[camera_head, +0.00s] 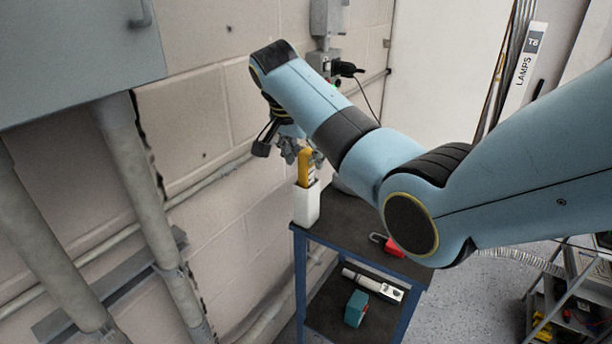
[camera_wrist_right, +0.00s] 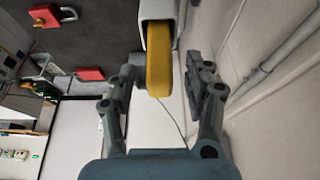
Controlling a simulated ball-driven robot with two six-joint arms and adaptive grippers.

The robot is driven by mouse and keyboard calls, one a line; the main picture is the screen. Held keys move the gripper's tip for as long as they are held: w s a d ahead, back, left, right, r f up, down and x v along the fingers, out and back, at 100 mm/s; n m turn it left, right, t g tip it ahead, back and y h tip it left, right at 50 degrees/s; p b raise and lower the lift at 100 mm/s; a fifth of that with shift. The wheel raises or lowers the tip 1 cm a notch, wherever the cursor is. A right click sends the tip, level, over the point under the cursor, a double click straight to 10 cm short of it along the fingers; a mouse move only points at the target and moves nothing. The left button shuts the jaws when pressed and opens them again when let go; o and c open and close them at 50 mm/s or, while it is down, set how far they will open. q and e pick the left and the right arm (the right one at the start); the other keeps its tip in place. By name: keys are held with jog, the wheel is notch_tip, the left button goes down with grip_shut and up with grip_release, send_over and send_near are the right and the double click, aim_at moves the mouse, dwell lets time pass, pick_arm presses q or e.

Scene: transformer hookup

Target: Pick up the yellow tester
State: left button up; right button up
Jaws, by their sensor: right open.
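The yellow tester (camera_head: 306,164) stands upright in a white holder (camera_head: 307,204) at the left corner of a small dark-topped blue table (camera_head: 345,232). Its upper part sticks out of the holder. My right gripper (camera_head: 303,154) is at the tester's top, partly hidden behind my arm. In the right wrist view the tester (camera_wrist_right: 159,62) comes out of the white holder (camera_wrist_right: 158,10), and its end lies between the two open fingers (camera_wrist_right: 160,78) with gaps on both sides. My left gripper is not in view.
A red padlock (camera_head: 388,245) lies on the table top. The lower shelf holds a white cylindrical tool (camera_head: 372,285) and a teal box (camera_head: 356,308). A block wall with conduits (camera_head: 140,190) runs close on the left. A shelf rack (camera_head: 575,300) stands at right.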

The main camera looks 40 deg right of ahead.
jog(key=shift+x, duration=0.85)
grip_shut()
jog(key=shift+r, duration=0.1)
